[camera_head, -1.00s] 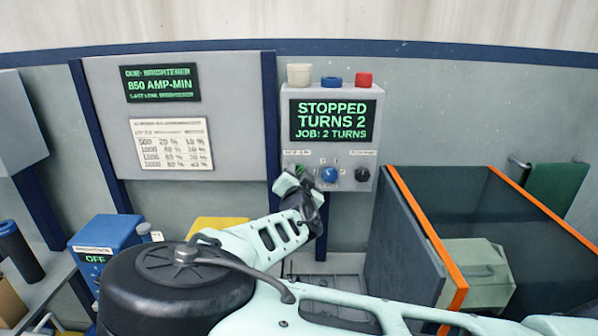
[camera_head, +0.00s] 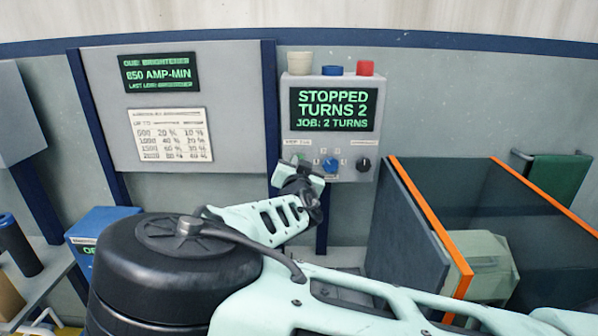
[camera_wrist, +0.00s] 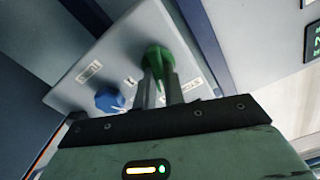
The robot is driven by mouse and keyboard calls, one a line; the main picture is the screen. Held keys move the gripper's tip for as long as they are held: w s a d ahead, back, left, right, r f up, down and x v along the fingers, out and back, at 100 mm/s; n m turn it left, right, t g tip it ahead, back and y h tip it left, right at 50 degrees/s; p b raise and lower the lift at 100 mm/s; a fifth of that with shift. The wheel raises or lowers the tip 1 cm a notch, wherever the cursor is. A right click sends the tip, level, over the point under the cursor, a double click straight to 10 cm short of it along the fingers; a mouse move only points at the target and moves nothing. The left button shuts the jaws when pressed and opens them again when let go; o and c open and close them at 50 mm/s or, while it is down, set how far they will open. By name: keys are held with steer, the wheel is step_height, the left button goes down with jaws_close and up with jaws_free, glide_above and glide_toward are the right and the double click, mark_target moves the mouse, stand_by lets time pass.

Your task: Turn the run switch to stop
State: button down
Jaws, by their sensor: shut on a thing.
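The run switch is a green knob (camera_wrist: 158,60) at the left of the control box's lower row. In the wrist view both fingers of my gripper (camera_wrist: 162,82) are shut on it. In the head view my gripper (camera_head: 293,175) is up against the lower left of the control box (camera_head: 352,148) and hides most of the green knob. The box's display (camera_head: 333,109) reads "STOPPED", "TURNS 2", "JOB: 2 TURNS".
A blue knob (camera_head: 330,166) sits close to the right of my gripper, with a black knob (camera_head: 364,164) further right. A dark, orange-edged tank (camera_head: 412,225) stands at the right. A wall panel (camera_head: 180,75) with a display and chart hangs at the left.

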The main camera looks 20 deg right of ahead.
steer(key=n+b, duration=0.1)
steer(key=n, duration=0.2)
steer(key=n+b, duration=0.2)
steer(key=n, duration=0.2)
steer(key=n+b, duration=0.2)
steer(key=n, duration=0.2)
steer(key=shift+w+a+f, duration=0.1)
steer(key=shift+a, duration=0.25)
steer(key=shift+n+b, duration=0.3)
steer(key=c, duration=1.5)
jaws_free()
